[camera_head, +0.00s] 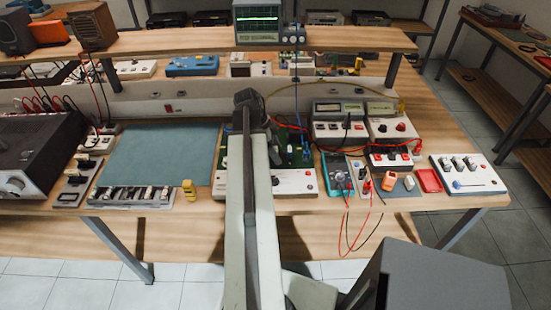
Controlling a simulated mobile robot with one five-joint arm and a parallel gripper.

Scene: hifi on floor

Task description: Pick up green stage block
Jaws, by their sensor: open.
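My arm reaches forward over the bench from the bottom middle of the head view. My gripper (252,102) is the dark part at its far end, and it is open. Its fingertips are small and partly hidden by the arm. A green board-like piece (291,138) with small blue parts stands just right of the arm, behind a white control panel (296,182). My arm covers part of it. I cannot tell whether this is the green stage block. No other clearly green block can be made out.
A blue-green mat (160,155) lies clear left of my arm. Meters (340,122), a multimeter (338,175) and hanging red and black leads crowd the right. A raised shelf (180,42) with an oscilloscope (257,22) stands behind.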

